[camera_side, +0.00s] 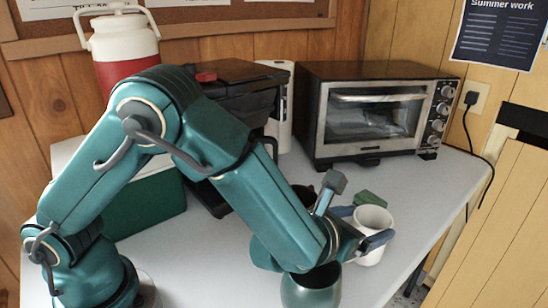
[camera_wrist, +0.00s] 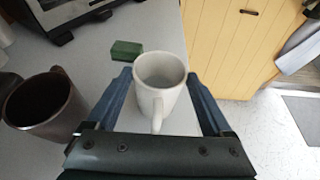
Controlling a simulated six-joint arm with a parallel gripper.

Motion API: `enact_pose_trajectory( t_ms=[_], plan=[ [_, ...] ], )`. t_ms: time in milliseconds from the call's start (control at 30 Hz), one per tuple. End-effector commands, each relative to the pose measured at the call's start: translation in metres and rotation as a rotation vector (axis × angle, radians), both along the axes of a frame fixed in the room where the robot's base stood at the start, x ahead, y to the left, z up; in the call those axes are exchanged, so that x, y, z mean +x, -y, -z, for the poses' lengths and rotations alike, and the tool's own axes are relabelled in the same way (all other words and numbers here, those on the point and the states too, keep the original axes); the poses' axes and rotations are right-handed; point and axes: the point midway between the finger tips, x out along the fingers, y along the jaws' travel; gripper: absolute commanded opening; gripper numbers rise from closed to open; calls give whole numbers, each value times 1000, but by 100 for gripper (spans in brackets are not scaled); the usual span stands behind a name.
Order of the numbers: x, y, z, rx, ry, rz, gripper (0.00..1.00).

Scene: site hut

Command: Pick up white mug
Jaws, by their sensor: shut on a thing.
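The white mug (camera_side: 372,222) is upright near the right edge of the table in the side view. In the wrist view the white mug (camera_wrist: 160,82) is between my two fingers, with its handle toward the gripper's palm. My gripper (camera_side: 366,228) is shut on the mug, one finger on each side of its body. It also shows in the wrist view (camera_wrist: 160,92). I cannot tell whether the mug's base touches the table.
A green block (camera_side: 370,198) lies just behind the mug. A dark mug (camera_wrist: 45,105) stands close on the left in the wrist view. A toaster oven (camera_side: 375,112) stands at the back. The table edge (camera_side: 437,232) is close on the right.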

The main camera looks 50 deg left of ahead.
Motion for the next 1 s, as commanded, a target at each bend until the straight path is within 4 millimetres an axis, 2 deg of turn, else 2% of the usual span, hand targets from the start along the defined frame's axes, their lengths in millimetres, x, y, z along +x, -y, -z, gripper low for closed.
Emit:
enact_pose_trajectory(
  t_ms=[300, 1000],
  plan=[
    [1, 0, -34, -6, 7, -1, 0],
    [-9, -79, -79, -3, 7, -3, 0]
  ],
)
